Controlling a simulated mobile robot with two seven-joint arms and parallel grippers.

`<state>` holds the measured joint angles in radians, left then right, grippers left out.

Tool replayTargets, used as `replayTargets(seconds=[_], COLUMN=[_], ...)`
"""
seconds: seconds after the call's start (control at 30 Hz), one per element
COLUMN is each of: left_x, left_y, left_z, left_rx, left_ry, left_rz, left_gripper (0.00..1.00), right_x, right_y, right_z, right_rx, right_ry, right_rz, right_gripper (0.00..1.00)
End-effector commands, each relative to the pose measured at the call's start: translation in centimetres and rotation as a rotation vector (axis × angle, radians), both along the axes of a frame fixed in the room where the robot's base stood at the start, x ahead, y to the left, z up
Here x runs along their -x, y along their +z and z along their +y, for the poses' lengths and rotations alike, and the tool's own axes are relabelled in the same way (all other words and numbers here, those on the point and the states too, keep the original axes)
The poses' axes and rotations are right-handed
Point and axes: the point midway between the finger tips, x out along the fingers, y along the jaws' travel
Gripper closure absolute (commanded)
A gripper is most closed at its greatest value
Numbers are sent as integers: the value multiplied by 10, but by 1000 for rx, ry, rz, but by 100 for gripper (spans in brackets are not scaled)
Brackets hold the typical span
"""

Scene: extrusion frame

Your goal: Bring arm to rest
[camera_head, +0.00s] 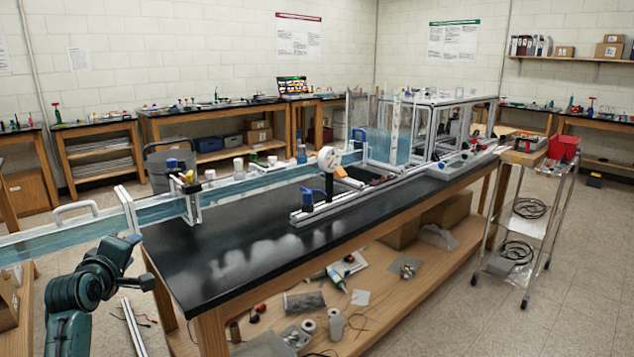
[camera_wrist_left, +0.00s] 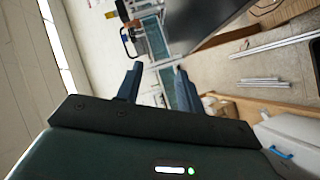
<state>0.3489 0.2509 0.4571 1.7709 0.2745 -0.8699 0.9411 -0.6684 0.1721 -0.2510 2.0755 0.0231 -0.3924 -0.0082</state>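My left arm (camera_head: 95,285) comes in at the lower left of the head view, bent, beside the near end of the black-topped bench. Its gripper cannot be clearly made out there. In the left wrist view the two dark fingers of my left gripper (camera_wrist_left: 157,69) stand apart with nothing held between them. The wrist view is tilted, with the floor and part of a bench beyond the fingers. My right arm and gripper are not in view.
The black bench (camera_head: 240,255) carries a long water channel (camera_head: 240,188) and an extrusion frame (camera_head: 440,103). Its lower shelf (camera_head: 375,305) holds boxes and loose parts. A wheeled cart (camera_head: 527,215) stands at the right. Floor (camera_head: 580,300) is clear at the lower right.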

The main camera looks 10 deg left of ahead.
Motion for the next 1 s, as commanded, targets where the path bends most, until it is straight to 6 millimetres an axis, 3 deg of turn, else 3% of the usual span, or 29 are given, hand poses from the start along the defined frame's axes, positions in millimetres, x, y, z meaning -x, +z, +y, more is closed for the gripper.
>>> replayTargets(seconds=[0.03,0.17,0.27,0.4,0.5,0.6,0.73,0.83,1.0], left_x=[5,24,53,107,154,199,244,263,270], left_y=[-26,-89,-140,-200,-231,-250,-261,-264,-264], left_z=[-19,-74,-124,-195,-244,-286,-325,-340,-347], left_rx=[-83,-316,-494,-700,-817,-904,-973,-1001,-1015], left_ry=[-45,-190,-333,-548,-698,-824,-937,-983,-1002], left_rz=[60,190,278,354,376,375,359,348,340], left_gripper=[62,62,62,62,62,62,62,62,62], right_x=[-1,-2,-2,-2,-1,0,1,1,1], right_y=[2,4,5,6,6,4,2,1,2], right_z=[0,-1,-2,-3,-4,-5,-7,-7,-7], right_rx=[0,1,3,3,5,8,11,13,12], right_ry=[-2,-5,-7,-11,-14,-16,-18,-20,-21], right_rz=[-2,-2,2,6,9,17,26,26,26], right_gripper=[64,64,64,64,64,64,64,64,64])
